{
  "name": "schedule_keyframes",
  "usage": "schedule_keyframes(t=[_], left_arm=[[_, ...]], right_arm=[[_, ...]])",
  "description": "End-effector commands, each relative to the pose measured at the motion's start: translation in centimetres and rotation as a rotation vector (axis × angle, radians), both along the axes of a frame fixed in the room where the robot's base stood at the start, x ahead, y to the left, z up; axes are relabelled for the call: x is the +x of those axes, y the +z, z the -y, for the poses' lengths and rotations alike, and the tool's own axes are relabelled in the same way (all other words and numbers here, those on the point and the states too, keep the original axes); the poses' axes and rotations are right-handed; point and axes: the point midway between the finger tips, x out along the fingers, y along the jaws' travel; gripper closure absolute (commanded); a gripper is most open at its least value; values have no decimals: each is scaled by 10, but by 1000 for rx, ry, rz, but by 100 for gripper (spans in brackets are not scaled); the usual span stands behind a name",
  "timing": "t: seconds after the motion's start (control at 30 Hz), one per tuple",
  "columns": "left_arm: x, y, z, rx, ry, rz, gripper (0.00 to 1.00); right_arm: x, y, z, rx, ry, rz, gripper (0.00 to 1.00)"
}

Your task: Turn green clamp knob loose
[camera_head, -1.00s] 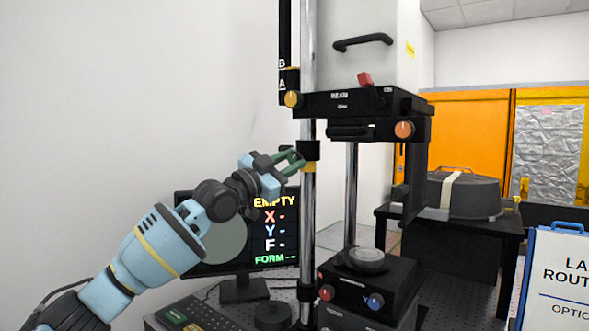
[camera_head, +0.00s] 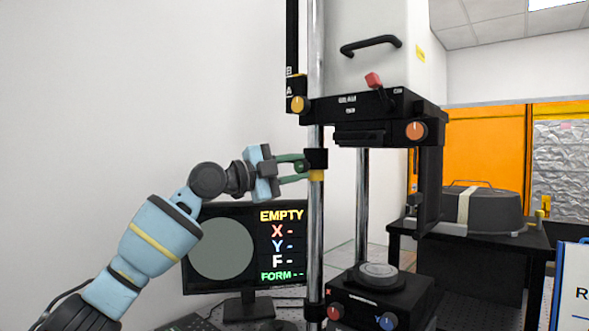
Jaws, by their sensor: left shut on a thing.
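The black clamp collar (camera_head: 316,159) sits on the left chrome column, with a yellow band below it. The green clamp knob (camera_head: 300,166) is on the collar's left side, small and partly hidden by the fingers. My left gripper (camera_head: 298,168) reaches in from the left, level with the collar, its fingers one above the other. It is shut on the green knob. My right gripper is out of view.
The monitor (camera_head: 278,216) stands behind my left arm and reads EMPTY. The black head with an orange knob (camera_head: 415,131) overhangs the stage (camera_head: 377,273). A dark covered pot (camera_head: 490,207) sits on a table at the right.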

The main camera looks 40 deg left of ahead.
Motion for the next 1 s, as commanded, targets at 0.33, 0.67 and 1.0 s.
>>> schedule_keyframes(t=[0.33, 0.67, 1.0], left_arm=[[-1, 3, 0, 93, 1, 12, 94], [-1, 3, -1, 101, 3, 14, 94], [0, 2, 0, 101, 2, 11, 50]], right_arm=[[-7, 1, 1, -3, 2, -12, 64], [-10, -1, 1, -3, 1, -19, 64], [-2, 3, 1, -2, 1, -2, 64]])
